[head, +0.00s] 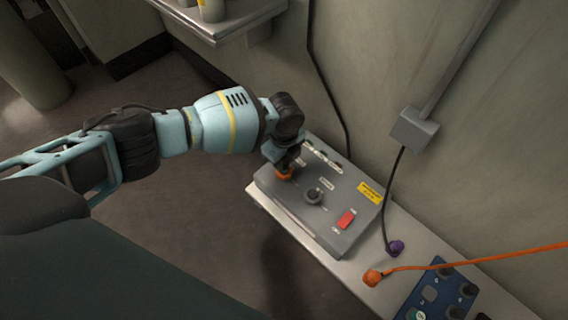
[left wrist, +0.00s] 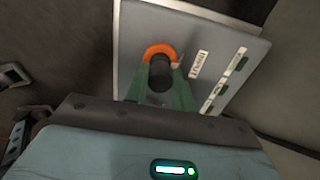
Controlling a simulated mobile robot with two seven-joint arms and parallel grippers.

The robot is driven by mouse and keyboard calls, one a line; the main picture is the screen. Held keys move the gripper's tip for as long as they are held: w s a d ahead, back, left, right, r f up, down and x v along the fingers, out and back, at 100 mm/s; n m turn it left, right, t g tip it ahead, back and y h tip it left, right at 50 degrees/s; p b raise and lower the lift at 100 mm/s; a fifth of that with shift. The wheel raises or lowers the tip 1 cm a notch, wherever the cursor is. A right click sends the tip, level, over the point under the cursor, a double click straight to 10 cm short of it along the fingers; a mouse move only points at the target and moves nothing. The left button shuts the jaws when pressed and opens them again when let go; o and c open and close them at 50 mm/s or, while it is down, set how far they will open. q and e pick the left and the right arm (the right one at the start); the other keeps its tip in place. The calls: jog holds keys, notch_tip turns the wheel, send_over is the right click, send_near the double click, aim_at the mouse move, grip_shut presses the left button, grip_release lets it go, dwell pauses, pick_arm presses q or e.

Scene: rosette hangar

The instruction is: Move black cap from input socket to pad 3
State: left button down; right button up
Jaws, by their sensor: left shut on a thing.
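A grey control box (head: 345,242) sits on a shelf against the wall. An orange ring (head: 284,176) is at its left end, beside a small white label; the ring also shows in the left wrist view (left wrist: 158,48). My left gripper (head: 287,163) is over this ring, its green fingers (left wrist: 160,95) shut on a dark cylinder, the black cap (left wrist: 160,72). The cap appears in front of the ring in the left wrist view; I cannot tell whether it is seated or lifted. My right gripper is not in view.
The box carries a dark round knob (head: 313,196), a red switch (head: 347,219) and a yellow label (head: 370,192). On the shelf (head: 357,294) are a purple plug (head: 396,247), an orange plug with cable (head: 373,278) and a blue panel (head: 428,292) with several dark knobs.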

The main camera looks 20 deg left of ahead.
pick_arm(q)
jog(key=shift+r+p, duration=0.65)
jog(key=shift+r, duration=0.3)
jog(key=shift+r+p, duration=0.5)
jog(key=shift+r, duration=0.2)
jog(key=shift+r+p, duration=0.35)
jog(key=shift+r, duration=0.2)
